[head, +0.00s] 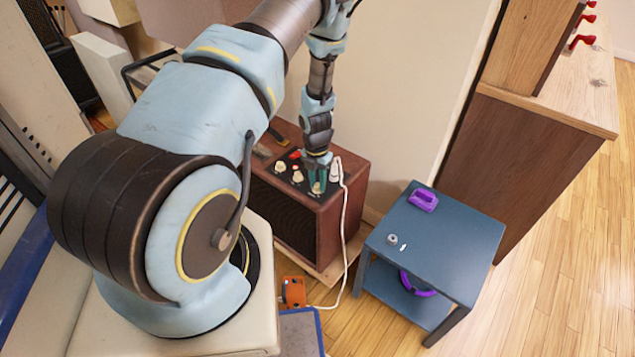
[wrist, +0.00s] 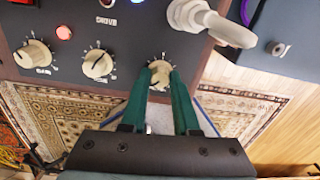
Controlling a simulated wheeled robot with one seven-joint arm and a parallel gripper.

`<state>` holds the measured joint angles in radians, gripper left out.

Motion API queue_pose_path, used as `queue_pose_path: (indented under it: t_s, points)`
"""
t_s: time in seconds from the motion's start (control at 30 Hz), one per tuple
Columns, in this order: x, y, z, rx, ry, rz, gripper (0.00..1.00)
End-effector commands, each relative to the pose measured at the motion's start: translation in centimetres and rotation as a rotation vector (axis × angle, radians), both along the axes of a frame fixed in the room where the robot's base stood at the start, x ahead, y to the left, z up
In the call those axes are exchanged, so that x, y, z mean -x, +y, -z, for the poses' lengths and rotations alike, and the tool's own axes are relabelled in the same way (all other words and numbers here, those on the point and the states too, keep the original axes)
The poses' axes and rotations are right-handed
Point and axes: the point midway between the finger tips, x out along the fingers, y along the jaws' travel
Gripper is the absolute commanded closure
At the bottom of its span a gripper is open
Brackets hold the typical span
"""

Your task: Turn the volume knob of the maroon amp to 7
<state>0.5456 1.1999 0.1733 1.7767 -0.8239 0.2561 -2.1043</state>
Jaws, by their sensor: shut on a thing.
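My gripper (head: 318,182) reaches down to the panel's right end. In the wrist view its two green fingers (wrist: 160,80) are shut on the sides of a cream knob (wrist: 160,69), the rightmost of the row. That knob's lettering and pointer are too small or covered to read. Two other cream knobs, a middle one (wrist: 97,64) and a left one (wrist: 35,55), sit beside it, free.
A white plug and cable (wrist: 210,22) stick out of the panel close to the gripped knob. A blue-grey side table (head: 437,247) with a purple object (head: 422,199) stands right of the amp. An orange box (head: 293,292) lies in front. A pale panel stands behind.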

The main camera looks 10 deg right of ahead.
Motion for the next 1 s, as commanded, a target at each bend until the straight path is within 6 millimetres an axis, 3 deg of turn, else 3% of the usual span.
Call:
queue_pose_path:
  t_s: [1.0]
  points:
    - [0.0, -0.12, 0.08, 0.0, -0.002, 0.891, 1.0]
